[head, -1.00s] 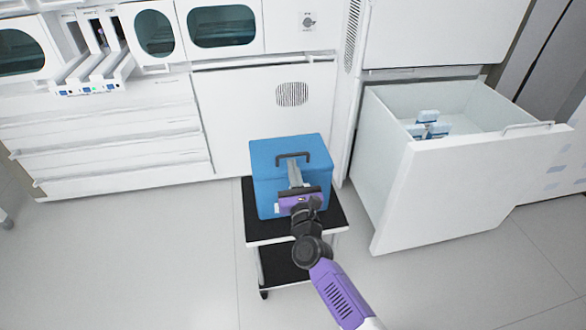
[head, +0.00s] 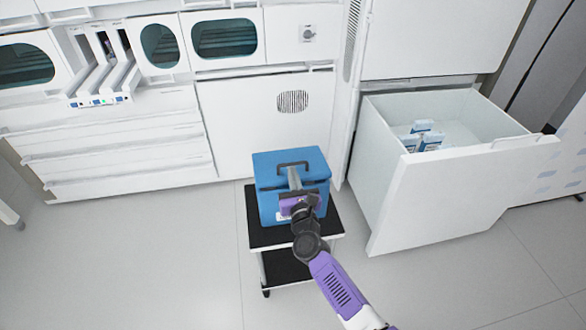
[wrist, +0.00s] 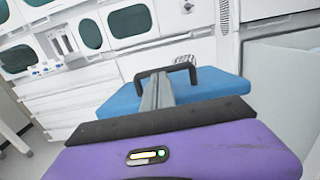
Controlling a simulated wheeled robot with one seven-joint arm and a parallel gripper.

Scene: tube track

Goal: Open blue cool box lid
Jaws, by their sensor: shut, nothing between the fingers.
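The blue cool box (head: 268,207) stands on a small cart in the head view. Its lid (head: 312,158) carries a dark handle (head: 282,166), and a dark line shows between the lid's front edge and the box body. In the wrist view the lid (wrist: 215,84) and its handle (wrist: 183,67) lie straight ahead. My gripper (head: 293,172) is at the front of the box, its shut fingers reaching toward the handle at the lid. The fingers (wrist: 157,82) look empty in the wrist view. Whether the fingertips touch the lid or handle is hard to tell.
The cart (head: 265,238) has a black top and a lower shelf. An open white drawer (head: 460,185) with several small packs (head: 425,137) stands to the right. White cabinets (head: 110,155) line the wall behind. The floor at left is clear.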

